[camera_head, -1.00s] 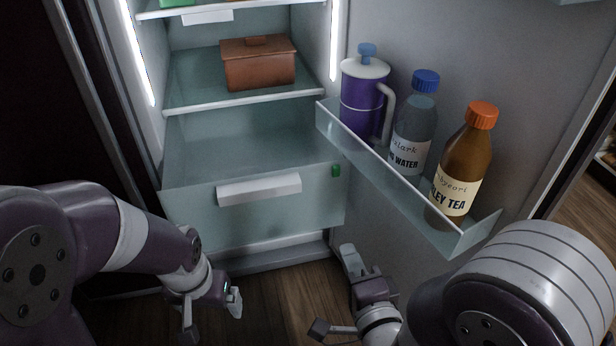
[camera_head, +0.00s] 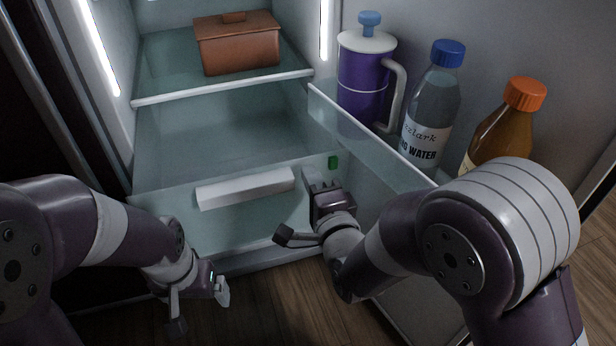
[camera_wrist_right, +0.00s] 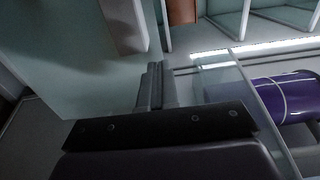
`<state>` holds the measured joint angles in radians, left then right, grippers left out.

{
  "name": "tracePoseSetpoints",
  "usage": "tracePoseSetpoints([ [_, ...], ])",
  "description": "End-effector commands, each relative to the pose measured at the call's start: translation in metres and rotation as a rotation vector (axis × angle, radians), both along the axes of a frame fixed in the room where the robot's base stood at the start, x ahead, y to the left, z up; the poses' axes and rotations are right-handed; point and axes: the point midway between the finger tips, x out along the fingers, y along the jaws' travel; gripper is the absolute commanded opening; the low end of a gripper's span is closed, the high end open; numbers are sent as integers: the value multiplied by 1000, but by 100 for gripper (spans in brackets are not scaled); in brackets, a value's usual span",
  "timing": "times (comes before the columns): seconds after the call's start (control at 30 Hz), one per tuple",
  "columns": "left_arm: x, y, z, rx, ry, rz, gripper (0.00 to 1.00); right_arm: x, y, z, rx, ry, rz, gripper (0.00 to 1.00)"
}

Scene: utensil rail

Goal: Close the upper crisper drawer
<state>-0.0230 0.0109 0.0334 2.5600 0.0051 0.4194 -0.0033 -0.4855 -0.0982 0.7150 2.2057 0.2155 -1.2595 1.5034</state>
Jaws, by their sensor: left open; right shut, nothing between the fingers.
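My left gripper (camera_head: 219,290) is open, low in front of the drawer.
The open door's clear bin (camera_head: 355,133) is close to the right of my right gripper; it holds a purple jug (camera_head: 362,88), a water bottle (camera_head: 430,105) and a tea bottle (camera_head: 505,125). A brown box (camera_head: 237,45) sits on the shelf above. Wood floor lies below.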

Motion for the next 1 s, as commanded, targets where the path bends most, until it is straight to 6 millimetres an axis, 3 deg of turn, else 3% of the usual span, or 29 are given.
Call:
tracePoseSetpoints([
  [0.2, 0, 0, -11, 0, 0, 0, 93, 20, 5, -1, 0, 0, -1, 0],
  [0.73, 0, 0, -12, 0, 0, 0, 93, 27, 8, 0, 0, 0, -1, 0],
  [0.87, 0, 0, -13, 0, 0, 0, 93, 41, 12, -1, 0, 0, 0, 0],
  [1.0, 0, 0, -16, 0, 0, 0, 93, 69, 19, -1, 1, -1, -2, 0],
])
